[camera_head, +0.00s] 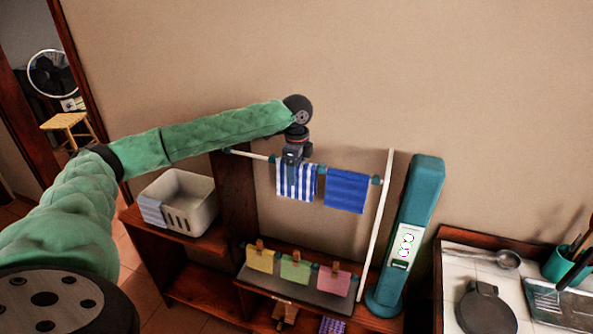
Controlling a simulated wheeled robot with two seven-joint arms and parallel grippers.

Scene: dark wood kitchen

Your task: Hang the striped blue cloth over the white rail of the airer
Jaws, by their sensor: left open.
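The blue-and-white striped cloth (308,185) hangs down from the white rail (252,155) of the airer, left of a plain blue cloth (346,191). My left gripper (292,178) points down at the rail, in front of the striped cloth, and hides part of the cloth's top edge and middle. Its jaws are open. Whether the fingers touch the cloth cannot be told. The far side of the cloth is hidden. My right gripper is not in view.
A white basket (190,190) with a pale blue cloth over its edge stands left. Yellow, green and pink cloths (295,270) are clipped on a low rack below. A tall teal column (416,195) stands right of the airer, beside a counter with a pan (485,308).

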